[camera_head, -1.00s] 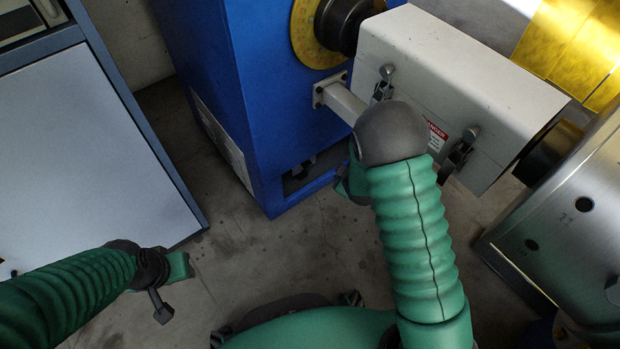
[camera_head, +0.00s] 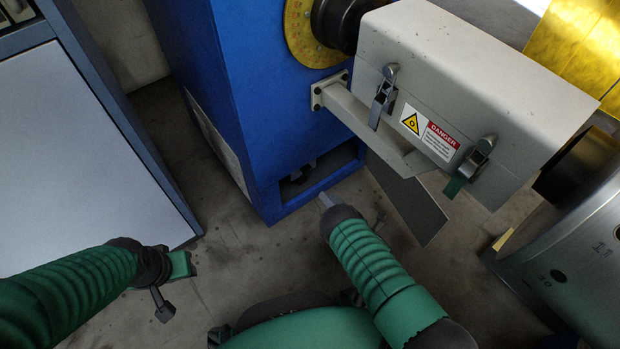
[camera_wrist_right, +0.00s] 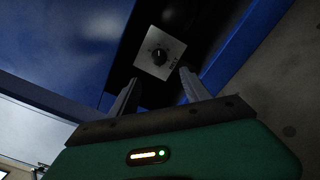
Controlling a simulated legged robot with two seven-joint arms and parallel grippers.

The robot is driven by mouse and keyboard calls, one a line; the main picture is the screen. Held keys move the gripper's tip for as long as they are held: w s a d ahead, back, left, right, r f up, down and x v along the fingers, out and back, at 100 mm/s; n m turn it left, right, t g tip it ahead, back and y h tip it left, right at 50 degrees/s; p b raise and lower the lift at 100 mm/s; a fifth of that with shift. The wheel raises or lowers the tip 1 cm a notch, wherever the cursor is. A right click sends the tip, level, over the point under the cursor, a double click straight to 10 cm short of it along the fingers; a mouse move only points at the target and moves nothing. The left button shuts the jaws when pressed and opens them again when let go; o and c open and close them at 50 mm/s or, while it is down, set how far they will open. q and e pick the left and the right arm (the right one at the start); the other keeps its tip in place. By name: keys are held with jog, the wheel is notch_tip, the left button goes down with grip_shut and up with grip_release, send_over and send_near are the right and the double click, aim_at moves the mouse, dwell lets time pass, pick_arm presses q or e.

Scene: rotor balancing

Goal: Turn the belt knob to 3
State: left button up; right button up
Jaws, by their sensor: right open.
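The belt knob (camera_wrist_right: 159,57) is a small black dial on a pale square plate, marked around its edge, inside a dark recess of the blue machine; I cannot read its setting. In the head view the recess is low on the machine, with a dark shape that may be the knob (camera_head: 300,176). My right gripper (camera_wrist_right: 158,82) is open and empty, its two fingers pointing at the plate with the knob between them, apart from it. In the head view the right gripper (camera_head: 327,201) is just in front of the recess. My left gripper (camera_head: 172,280) hangs at lower left, its jaw state unclear.
The blue machine (camera_head: 255,110) carries a grey guard box (camera_head: 460,70) with latches and a danger label, on a bracket above my right arm. A metal drum (camera_head: 570,240) is at right. A cabinet (camera_head: 90,140) stands at left. Bare floor lies between.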

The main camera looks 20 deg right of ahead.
jog(key=b+x, duration=0.5)
jog(key=x, duration=0.6)
jog(key=shift+w+f, duration=0.15)
jog(key=shift+w, duration=0.1)
jog(key=shift+w+a, duration=0.1)
jog(key=shift+w, duration=0.15)
grip_shut()
